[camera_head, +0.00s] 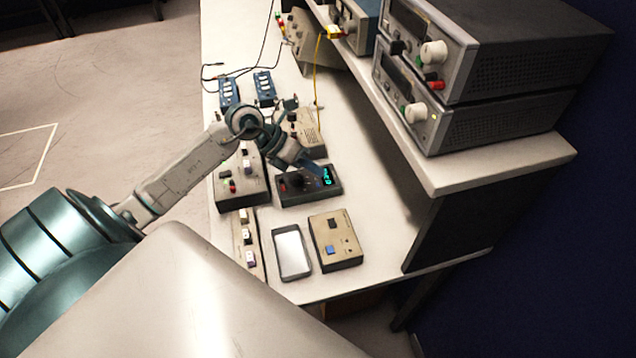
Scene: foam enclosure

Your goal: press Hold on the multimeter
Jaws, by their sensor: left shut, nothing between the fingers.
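The multimeter (310,193) is a dark box lying on the white bench, with a lit cyan display at its right side and a round black dial at its left. My left gripper (315,169) comes in from the left and is shut with nothing in it. Its blue fingertips are at the far edge of the multimeter, over or just above its top face. I cannot tell whether they touch it. The fingers hide part of the panel near the display, and I cannot make out the Hold button. My right gripper is not in view.
A beige box with buttons (238,190) stands left of the multimeter. A phone-like slab (291,252) and a beige switch box (335,242) lie on its near side. A raised shelf (470,166) with stacked instruments (470,95) borders the bench on the right.

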